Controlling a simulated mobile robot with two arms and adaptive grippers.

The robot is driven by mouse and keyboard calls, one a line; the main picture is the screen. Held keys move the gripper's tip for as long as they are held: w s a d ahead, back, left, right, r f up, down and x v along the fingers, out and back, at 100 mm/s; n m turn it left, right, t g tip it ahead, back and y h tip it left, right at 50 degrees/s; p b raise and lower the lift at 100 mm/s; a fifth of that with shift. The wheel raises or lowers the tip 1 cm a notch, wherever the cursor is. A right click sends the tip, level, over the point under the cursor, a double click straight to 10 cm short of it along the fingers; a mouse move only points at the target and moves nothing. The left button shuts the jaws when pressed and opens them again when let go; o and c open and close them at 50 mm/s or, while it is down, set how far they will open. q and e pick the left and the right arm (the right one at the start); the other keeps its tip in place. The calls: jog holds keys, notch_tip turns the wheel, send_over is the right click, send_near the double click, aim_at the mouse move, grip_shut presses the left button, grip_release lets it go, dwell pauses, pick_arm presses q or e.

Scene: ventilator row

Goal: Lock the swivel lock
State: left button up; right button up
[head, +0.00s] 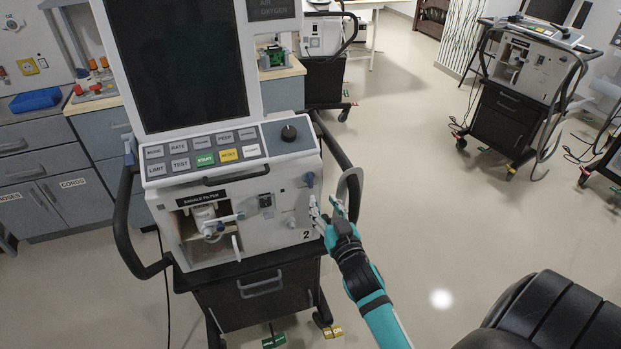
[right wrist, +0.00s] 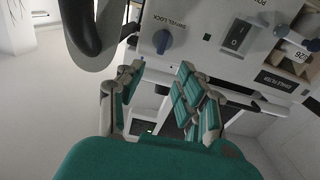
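The swivel lock is a round blue knob (head: 310,179) on the right part of the ventilator's white front panel (head: 280,211). In the right wrist view the knob (right wrist: 162,41) shows at the top centre, beside an upside-down SWIVEL LOCK label (right wrist: 167,20). My right gripper (head: 328,208) is just below and right of the knob in the head view, apart from it. In the right wrist view my right gripper (right wrist: 161,72) has its fingers spread with nothing between them. The knob lies beyond the fingertips. My left gripper is not in view.
A black side handle (head: 335,143) curves close to the knob on the right. A black padded seat (head: 545,320) is at lower right.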

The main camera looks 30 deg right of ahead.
aim_at(312, 180)
jog(key=x, duration=1)
jog(key=shift+p, duration=0.35)
grip_shut()
